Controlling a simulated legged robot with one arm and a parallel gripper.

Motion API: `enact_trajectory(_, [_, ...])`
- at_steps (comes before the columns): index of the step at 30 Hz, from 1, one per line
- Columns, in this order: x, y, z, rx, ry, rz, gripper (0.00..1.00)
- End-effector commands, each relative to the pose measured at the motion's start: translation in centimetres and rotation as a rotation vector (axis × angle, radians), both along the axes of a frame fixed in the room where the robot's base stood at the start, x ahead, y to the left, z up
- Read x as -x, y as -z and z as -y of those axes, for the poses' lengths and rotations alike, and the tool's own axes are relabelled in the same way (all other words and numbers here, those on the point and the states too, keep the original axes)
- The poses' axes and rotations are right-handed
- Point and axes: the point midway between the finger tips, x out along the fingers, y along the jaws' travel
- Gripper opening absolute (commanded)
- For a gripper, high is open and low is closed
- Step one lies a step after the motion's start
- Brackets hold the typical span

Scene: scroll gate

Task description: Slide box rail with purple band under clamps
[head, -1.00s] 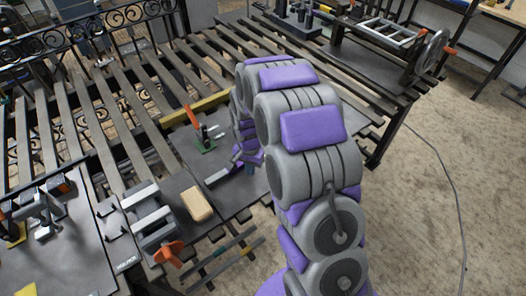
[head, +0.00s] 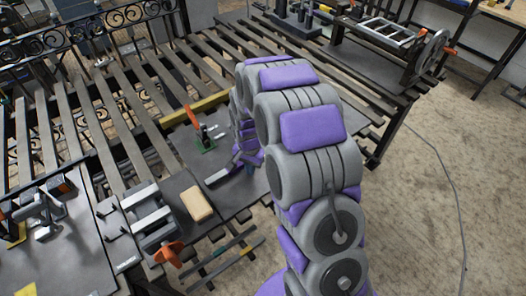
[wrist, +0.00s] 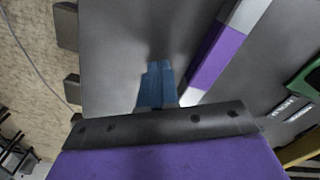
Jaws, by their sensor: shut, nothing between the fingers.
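The box rail (wrist: 234,30) with the purple band lies on a dark plate in the wrist view. It runs diagonally, grey at its upper end and light at its lower end, with the purple band between. In the head view its grey end (head: 217,178) shows left of my arm, which hides the rest. My gripper (wrist: 160,72) is shut and empty, its blue tips beside the rail's lower end. I cannot tell whether they touch it. A clamp (head: 205,140) with an orange handle and green base stands just beyond the rail; its green part (wrist: 306,80) shows at the wrist view's right edge.
A wooden block (head: 196,204) and a grey vise (head: 150,218) with an orange handle stand to the left. Several thin rods with coloured bands (head: 225,262) lie in front. The slatted bench (head: 100,115) has open gaps.

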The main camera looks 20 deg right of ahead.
Motion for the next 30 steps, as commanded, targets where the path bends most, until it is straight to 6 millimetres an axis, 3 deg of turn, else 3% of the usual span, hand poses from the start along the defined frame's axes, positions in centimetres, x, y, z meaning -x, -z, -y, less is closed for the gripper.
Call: enact_trajectory(30, [-1.1,-0.1,-0.3,0.001,0.000,0.001,0.00])
